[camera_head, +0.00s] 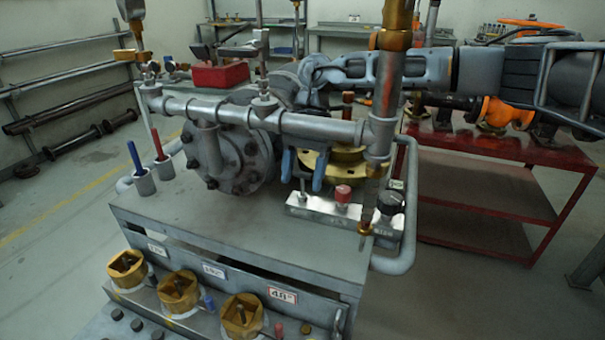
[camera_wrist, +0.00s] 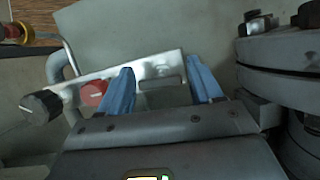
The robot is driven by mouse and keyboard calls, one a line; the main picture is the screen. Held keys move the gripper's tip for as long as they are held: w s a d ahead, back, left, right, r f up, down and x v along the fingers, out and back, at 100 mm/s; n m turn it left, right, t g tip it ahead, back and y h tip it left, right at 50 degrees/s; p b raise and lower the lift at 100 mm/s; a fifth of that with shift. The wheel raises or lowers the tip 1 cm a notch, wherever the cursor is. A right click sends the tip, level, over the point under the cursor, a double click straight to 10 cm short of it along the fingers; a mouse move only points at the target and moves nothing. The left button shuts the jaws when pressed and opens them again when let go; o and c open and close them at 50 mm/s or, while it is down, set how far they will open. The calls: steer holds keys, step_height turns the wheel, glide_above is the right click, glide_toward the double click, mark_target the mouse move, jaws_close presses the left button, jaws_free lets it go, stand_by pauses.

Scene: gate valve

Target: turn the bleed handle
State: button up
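I cannot tell for sure which part is the bleed handle. A metal plate (camera_head: 322,214) on the grey bench carries a red knob (camera_head: 342,195) and a black knob (camera_head: 390,203). The wrist view shows the same plate (camera_wrist: 150,67), red knob (camera_wrist: 94,93) and black knob (camera_wrist: 41,107). My gripper (camera_head: 303,182) points down behind the horizontal pipe, above the plate's left part. The red knob is just outside the left finger there. The plate's middle is partly hidden by the fingers.
The grey pipe (camera_head: 325,128) with small valve fittings (camera_head: 262,103) crosses in front of my gripper. A big bolted flange (camera_head: 232,160) stands to the left and a brass flange (camera_head: 345,157) behind. A bent tube rail (camera_head: 408,240) edges the bench at right. The bench top is mostly clear.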

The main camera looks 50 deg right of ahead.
steer(key=shift+o, duration=0.5)
steer(key=shift+r, duration=0.1)
steer(key=v, duration=0.7)
steer(key=shift+r, duration=0.25)
steer(key=shift+s+d, duration=0.1)
steer(key=shift+d, duration=0.1)
